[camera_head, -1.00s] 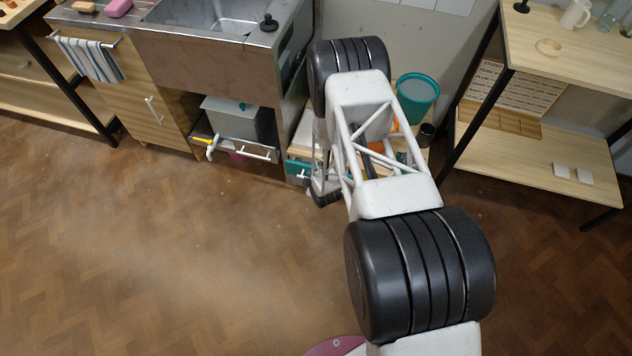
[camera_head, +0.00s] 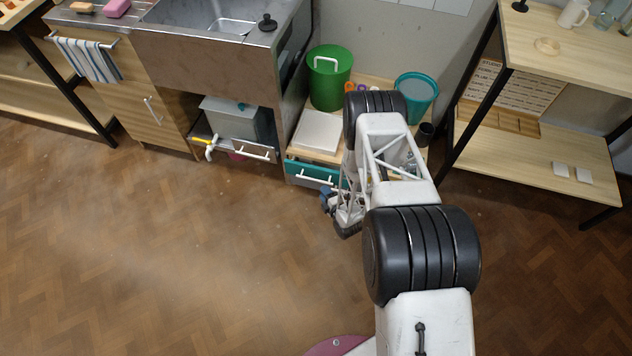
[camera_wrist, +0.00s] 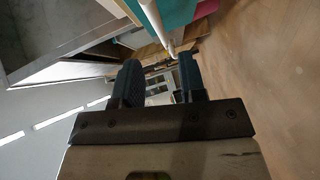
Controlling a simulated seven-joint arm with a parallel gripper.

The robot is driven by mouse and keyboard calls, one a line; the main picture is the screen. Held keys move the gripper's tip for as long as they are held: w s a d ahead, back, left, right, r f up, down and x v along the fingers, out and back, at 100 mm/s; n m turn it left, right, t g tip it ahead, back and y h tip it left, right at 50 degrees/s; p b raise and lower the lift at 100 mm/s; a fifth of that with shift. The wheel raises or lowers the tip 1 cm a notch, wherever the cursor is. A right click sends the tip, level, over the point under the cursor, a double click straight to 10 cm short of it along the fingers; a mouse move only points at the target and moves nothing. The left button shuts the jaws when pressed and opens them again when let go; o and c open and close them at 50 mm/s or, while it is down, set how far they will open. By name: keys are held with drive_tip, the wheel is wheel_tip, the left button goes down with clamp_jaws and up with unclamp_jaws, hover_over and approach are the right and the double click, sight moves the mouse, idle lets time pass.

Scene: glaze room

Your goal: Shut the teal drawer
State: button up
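The teal drawer (camera_head: 315,172) is in the low wooden unit to the right of the sink cabinet. Its front has a white bar handle (camera_head: 312,180) and shows just below the unit's top. I cannot tell whether any gap is left behind it. My gripper (camera_head: 328,200) is low, in front of the drawer's right part, and my arm hides that end. In the wrist view, the two dark fingers of my gripper (camera_wrist: 160,84) are apart with nothing between them. The white handle (camera_wrist: 154,24) and teal front (camera_wrist: 178,10) are just beyond the fingertips, at the top.
A green bin (camera_head: 329,85), a white slab (camera_head: 318,131) and a teal bucket (camera_head: 416,95) stand on the unit. To the left, a grey box (camera_head: 235,120) is below the sink, by another white handle (camera_head: 250,151). A shelf (camera_head: 548,150) stands right. The floor in front is clear.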

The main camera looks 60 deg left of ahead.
drive_tip(key=a+f, duration=0.1)
drive_tip(key=a, duration=0.6)
drive_tip(key=shift+a, duration=0.35)
idle(0.4)
clamp_jaws()
